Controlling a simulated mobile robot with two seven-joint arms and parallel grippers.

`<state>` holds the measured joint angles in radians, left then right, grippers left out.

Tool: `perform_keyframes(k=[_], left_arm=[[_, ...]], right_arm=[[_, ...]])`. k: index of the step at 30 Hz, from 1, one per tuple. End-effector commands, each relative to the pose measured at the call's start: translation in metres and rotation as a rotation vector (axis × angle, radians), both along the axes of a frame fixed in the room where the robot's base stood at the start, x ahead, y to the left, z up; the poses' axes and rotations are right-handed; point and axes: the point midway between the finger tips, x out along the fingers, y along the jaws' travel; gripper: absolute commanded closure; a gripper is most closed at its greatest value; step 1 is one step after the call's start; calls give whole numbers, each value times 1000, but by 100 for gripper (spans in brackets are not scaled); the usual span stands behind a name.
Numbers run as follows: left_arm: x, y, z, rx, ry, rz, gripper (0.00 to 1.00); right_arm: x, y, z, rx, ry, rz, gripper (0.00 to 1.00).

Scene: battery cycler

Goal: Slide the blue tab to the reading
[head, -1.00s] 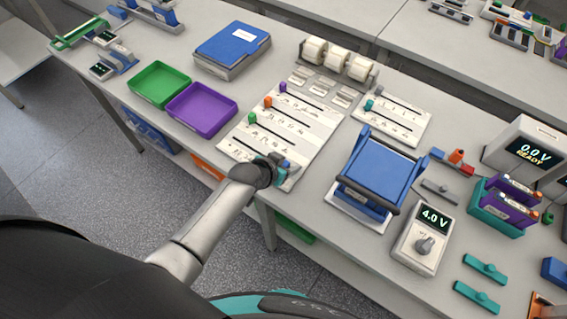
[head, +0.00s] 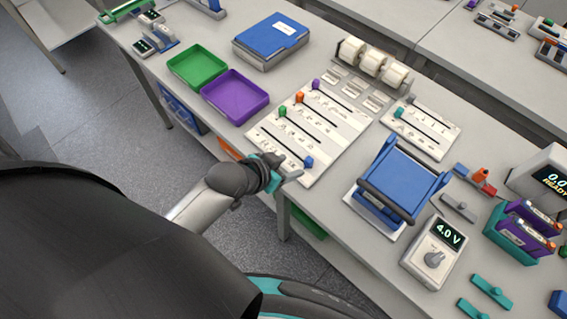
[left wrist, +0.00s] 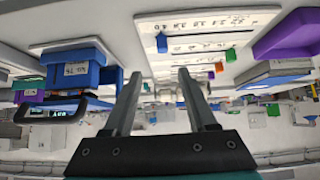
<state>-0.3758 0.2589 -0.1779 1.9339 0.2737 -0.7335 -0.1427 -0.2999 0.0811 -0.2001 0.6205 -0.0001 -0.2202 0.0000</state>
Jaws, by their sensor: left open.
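The blue tab (head: 308,162) stands near the right end of the front slot on the white slider board (head: 335,151). It also shows in the left wrist view (left wrist: 162,42), beyond the fingertips. Purple (head: 316,84), orange (head: 299,97) and green (head: 283,111) tabs stand toward the left of the other slots. My left gripper (head: 286,169) is open at the board's front edge, just short of the blue tab and apart from it. Nothing shows between its fingers in the left wrist view (left wrist: 160,75). A grey meter (head: 432,252) reads 4.0 V. My right gripper is not in view.
A blue press-like device (head: 402,180) with a dark handle stands right of the board. Green (head: 197,66) and purple (head: 236,96) trays lie to its left. A smaller slider board (head: 430,135) and white rolls (head: 372,62) stand behind. Open floor lies in front of the table.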

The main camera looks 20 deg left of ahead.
Motion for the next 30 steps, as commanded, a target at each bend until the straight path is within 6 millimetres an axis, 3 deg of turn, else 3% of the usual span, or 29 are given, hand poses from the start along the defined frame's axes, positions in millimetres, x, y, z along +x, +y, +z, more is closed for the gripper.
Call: perform_keyframes(k=[8, 25, 28, 30], left_arm=[[-12, 4, 12, 0, 1, 0, 43], [-12, 4, 12, 0, 1, 1, 43], [-14, 6, -4, 4, 15, 8, 43], [-17, 10, -29, 11, 40, 23, 43]], right_arm=[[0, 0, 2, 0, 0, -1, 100], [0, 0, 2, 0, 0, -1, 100], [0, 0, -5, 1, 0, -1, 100], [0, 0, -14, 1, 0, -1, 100]])
